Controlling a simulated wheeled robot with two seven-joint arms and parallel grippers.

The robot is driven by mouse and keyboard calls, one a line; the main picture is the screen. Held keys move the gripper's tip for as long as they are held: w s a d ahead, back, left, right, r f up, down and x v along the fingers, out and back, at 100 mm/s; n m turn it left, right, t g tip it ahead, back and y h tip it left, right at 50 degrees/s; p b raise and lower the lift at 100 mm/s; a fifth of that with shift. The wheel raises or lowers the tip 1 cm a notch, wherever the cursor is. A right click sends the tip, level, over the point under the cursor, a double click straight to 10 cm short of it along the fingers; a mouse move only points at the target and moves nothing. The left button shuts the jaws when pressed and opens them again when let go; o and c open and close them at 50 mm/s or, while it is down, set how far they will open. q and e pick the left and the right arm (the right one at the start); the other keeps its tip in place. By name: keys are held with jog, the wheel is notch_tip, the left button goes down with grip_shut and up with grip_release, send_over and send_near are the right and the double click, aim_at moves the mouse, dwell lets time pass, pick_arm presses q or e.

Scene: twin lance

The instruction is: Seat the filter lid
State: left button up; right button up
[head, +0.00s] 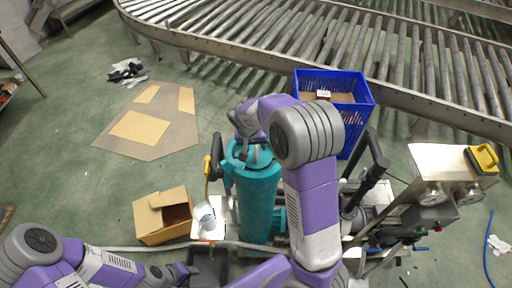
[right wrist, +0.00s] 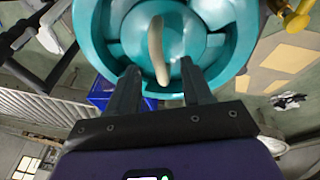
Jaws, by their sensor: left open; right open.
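A teal filter housing (head: 260,200) stands upright in the middle of the head view. In the right wrist view its round teal top (right wrist: 88,28) fills the upper middle. A teal lid (right wrist: 185,40) with a pale curved handle (right wrist: 157,50) shows inside the round rim; I cannot tell how deep it sits. My right gripper (right wrist: 160,78) is open above it, with its fingers apart on either side of the handle's lower end. In the head view my right arm partly hides the housing's top. My left gripper (head: 182,274) is low at the bottom left, open, away from the housing.
A blue crate (head: 362,92) stands behind right of the housing. A cardboard box (head: 150,222) and a white cup (head: 204,213) are left of it. A gauge panel (head: 430,160) stands at right. A roller conveyor (head: 240,45) crosses the back. Flat cardboard (head: 140,127) lies on the floor.

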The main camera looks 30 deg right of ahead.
pick_arm(q)
jog(key=shift+r, duration=0.25)
pick_arm(e)
jog(key=v, duration=0.4)
jog(key=shift+r, duration=0.15)
